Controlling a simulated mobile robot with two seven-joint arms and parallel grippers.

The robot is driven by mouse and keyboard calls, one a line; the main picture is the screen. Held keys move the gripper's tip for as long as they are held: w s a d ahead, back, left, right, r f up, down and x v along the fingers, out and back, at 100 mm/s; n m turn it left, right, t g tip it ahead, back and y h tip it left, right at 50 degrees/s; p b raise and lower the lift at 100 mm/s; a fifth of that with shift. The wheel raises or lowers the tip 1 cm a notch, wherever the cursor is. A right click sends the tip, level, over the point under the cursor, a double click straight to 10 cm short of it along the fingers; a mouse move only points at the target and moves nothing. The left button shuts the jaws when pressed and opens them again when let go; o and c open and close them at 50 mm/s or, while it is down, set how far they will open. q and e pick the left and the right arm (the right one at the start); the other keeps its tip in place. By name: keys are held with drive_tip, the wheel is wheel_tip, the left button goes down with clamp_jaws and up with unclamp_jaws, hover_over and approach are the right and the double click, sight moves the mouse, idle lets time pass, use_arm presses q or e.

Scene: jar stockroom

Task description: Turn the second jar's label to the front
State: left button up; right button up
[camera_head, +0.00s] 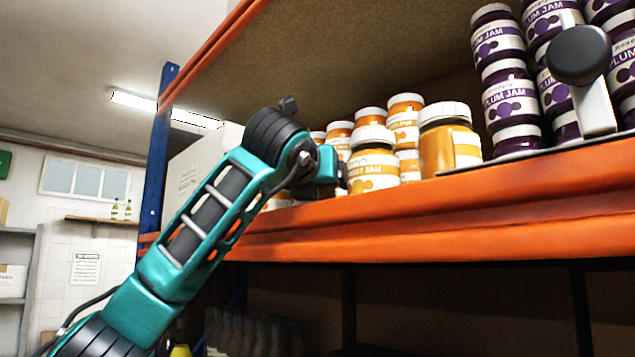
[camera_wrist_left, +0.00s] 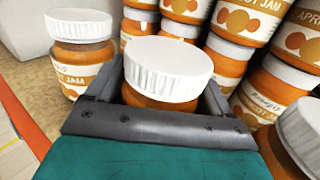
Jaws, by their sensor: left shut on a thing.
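In the left wrist view my left gripper (camera_wrist_left: 165,105) is shut on an orange-filled apricot jam jar with a white lid (camera_wrist_left: 168,70). The jar stands upright between the two fingers; its label is hidden from this side. In the head view my left gripper (camera_head: 327,168) is at the shelf, left of a jar with a label facing out (camera_head: 372,172); its fingers are mostly hidden. To the right of that jar stands another front jar (camera_head: 435,150), its label turned toward the right. Which head-view jar is held is hard to tell. My right gripper is not in view.
A labelled jar (camera_wrist_left: 80,62) stands left of the held one, and another jar (camera_wrist_left: 285,155) is close on the right. Several apricot jars crowd behind. Stacked plum jam jars (camera_head: 510,95) stand farther right. The orange shelf beam (camera_head: 430,205) runs along the front.

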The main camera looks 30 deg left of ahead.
use_arm(q)
drive_tip(key=o, duration=1.6)
drive_tip(key=shift+c, duration=0.2)
drive_tip(key=shift+o, duration=0.3)
drive_tip(key=shift+f, duration=0.2)
drive_tip(key=b+v, duration=0.3)
drive_tip(key=v, duration=1)
drive_tip(key=shift+r, duration=0.1)
